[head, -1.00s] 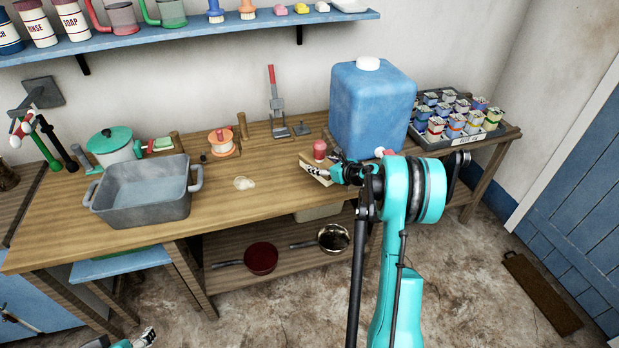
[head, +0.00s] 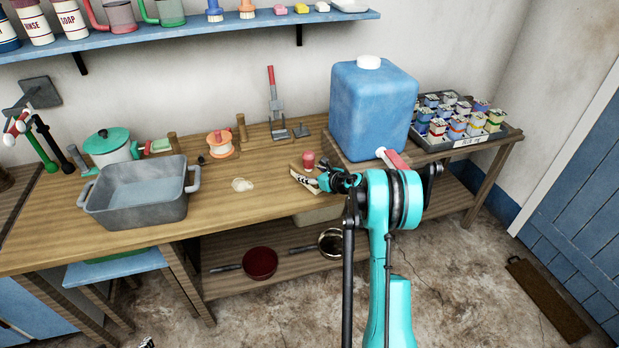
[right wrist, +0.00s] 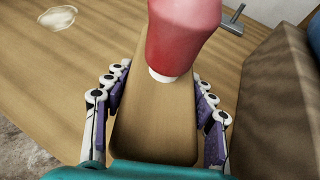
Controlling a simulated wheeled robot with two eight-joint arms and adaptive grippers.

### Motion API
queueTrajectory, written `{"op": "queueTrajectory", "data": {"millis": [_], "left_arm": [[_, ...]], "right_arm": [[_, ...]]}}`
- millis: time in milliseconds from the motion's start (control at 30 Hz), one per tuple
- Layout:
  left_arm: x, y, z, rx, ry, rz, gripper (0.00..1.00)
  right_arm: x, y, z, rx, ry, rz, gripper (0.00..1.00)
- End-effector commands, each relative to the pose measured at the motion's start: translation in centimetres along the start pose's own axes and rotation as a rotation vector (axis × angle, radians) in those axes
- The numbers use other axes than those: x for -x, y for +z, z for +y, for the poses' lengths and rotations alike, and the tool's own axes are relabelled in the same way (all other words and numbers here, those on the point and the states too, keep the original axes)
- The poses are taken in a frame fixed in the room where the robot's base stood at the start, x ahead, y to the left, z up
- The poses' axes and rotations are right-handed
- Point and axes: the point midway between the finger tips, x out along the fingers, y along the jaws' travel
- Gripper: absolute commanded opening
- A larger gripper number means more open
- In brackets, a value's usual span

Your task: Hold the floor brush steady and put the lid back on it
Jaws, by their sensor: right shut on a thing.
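The floor brush (head: 301,177) shows as a pale wooden block near the bench's front edge, left of the blue jug. A red piece (head: 308,159) with a white lower end stands on it; I cannot tell whether this is the lid. My right gripper (head: 318,183) is shut on the block, which also shows between its fingers in the right wrist view (right wrist: 155,130). There the red piece (right wrist: 183,30) hides the block's far part. I cannot tell whether the brush touches the bench. Only a tip of my left gripper (head: 147,343) shows at the bottom edge.
The blue jug (head: 372,110) with a red-handled tap (head: 392,158) stands close on the right. A red-handled press (head: 276,105) stands behind. The bench's middle is mostly clear.

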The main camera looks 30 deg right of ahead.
Motion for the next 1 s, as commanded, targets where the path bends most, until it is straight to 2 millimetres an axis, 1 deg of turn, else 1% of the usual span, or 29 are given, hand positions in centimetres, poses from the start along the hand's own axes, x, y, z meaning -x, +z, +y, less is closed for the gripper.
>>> {"op": "queueTrajectory", "data": {"millis": [33,233,367,400,467,767,867,967,1000], "left_arm": [[-0.2,0.1,0.0,0.0,0.0,0.0,0.61],[0.0,0.0,0.0,0.0,0.0,0.0,0.61],[-0.3,0.2,0.0,0.0,0.0,0.0,0.61],[-0.3,0.2,0.0,0.0,0.0,0.0,0.61],[-0.2,0.2,0.0,0.0,0.0,0.0,0.61],[-0.2,0.1,0.0,0.0,0.0,0.0,0.61],[0.1,-0.1,0.0,0.0,0.0,0.0,0.61],[0.4,-0.3,0.0,0.0,0.0,0.0,0.61],[0.6,-0.5,0.0,0.0,0.0,0.0,0.61]], "right_arm": [[-0.1,-0.3,0.0,-0.001,0.0,-0.001,0.0],[0.0,-0.1,0.0,0.0,0.0,-0.001,0.0],[-0.2,-0.4,0.0,0.0,0.0,-0.001,0.0],[-0.2,-0.5,0.0,0.0,0.0,0.0,0.61],[-0.2,-0.4,0.0,0.0,0.0,0.0,0.77],[-0.1,-0.3,0.0,0.0,0.0,0.0,0.77],[0.1,0.1,0.0,0.0,0.0,0.0,0.77],[1.4,0.1,-0.1,-0.002,-0.001,0.0,0.77],[2.2,0.1,-0.1,-0.002,-0.002,0.0,0.77]]}}
